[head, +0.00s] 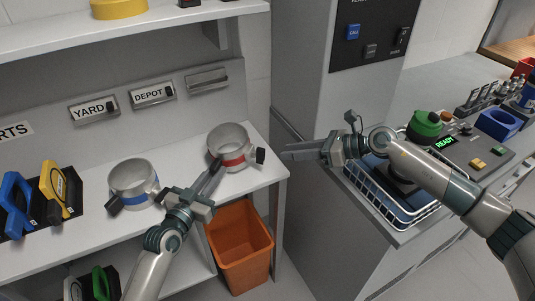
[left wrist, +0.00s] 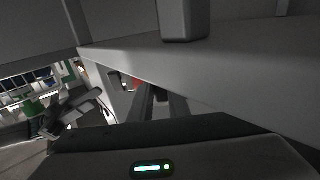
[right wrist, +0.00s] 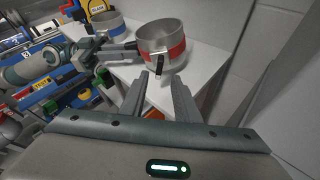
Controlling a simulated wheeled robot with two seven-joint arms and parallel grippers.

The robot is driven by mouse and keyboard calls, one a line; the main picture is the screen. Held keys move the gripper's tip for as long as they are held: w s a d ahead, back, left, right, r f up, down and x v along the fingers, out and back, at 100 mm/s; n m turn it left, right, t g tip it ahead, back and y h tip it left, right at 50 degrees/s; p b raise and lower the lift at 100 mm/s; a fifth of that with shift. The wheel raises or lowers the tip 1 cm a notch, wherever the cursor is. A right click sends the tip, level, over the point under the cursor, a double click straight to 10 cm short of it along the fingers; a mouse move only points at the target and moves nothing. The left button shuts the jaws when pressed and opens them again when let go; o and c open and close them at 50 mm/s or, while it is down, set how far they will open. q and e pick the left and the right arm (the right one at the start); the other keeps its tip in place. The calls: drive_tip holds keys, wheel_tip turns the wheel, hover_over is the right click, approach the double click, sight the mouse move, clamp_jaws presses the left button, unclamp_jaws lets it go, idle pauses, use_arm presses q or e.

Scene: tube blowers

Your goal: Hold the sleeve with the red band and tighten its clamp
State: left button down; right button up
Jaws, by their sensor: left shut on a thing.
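The metal sleeve with the red band (head: 229,158) stands upright near the right end of the white shelf; it also shows in the right wrist view (right wrist: 163,35). Its clamp's black handle (head: 260,156) sticks out on the side toward my right gripper, and shows in the right wrist view (right wrist: 158,71). My left gripper (head: 216,172) is shut on the sleeve's near left side; its fingertips are partly hidden there. My right gripper (head: 286,152) is open and empty, to the right of the handle and apart from it. In the right wrist view its two fingers (right wrist: 161,82) stand apart below the handle.
A blue-banded sleeve (head: 134,181) stands further left on the shelf (head: 185,195). An orange bin (head: 240,248) stands below. A grey column and a white wire basket (head: 380,205) are on the right.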

sight(259, 155)
drive_tip(key=x, duration=0.8)
drive_tip(key=shift+w, duration=0.1)
clamp_jaws()
